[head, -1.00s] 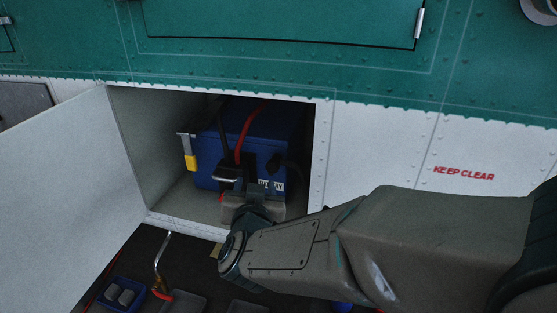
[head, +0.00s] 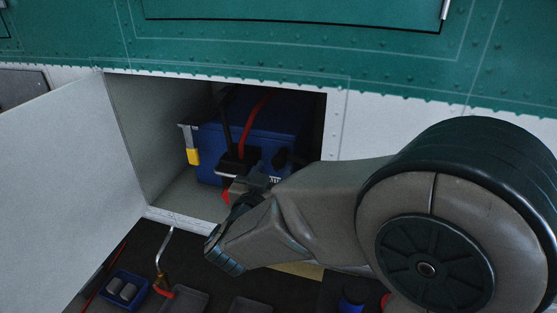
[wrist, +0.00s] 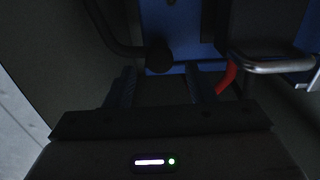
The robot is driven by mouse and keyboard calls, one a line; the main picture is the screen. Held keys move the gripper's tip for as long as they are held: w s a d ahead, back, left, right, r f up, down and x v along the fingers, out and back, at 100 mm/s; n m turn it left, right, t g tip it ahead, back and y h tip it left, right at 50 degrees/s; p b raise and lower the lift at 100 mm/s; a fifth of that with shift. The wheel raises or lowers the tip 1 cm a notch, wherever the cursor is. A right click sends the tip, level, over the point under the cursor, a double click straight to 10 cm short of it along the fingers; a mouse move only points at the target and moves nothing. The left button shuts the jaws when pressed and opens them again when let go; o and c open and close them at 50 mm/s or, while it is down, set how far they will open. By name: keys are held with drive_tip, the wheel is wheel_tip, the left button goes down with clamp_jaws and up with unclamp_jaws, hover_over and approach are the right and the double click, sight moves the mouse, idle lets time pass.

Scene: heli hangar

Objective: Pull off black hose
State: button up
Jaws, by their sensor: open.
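In the wrist view the hose (wrist: 108,32) curves in from the upper left and ends in a round black fitting (wrist: 158,56) against the blue face. My gripper (wrist: 160,82) is open, with the fitting just beyond and between its two fingertips, apart from them as far as I can tell. In the head view my gripper (head: 258,182) is low in front of the box, partly hidden by my wrist.
A black plug block (head: 236,163) with a red cable (head: 245,128) and a metal handle (wrist: 270,66) sits close beside the hose. A yellow-ended latch (head: 192,155) hangs at the box's left. The compartment door (head: 65,165) stands open left. A dark tray with tools lies below.

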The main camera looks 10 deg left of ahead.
sight(278, 163)
drive_tip(key=w, duration=0.4)
drive_tip(key=shift+w+d, duration=0.35)
drive_tip(key=shift+w, duration=0.05)
clamp_jaws()
drive_tip(key=shift+s+a, duration=0.15)
drive_tip(key=shift+s, duration=0.55)
drive_tip(key=shift+s+a, duration=0.1)
drive_tip(key=shift+s, duration=0.6)
drive_tip(key=shift+c, duration=1)
unclamp_jaws()
drive_tip(key=shift+o, duration=1)
drive_tip(key=shift+s, duration=0.1)
drive_tip(key=s+a, duration=0.2)
drive_tip(key=s, duration=1.1)
drive_tip(key=shift+s, duration=0.35)
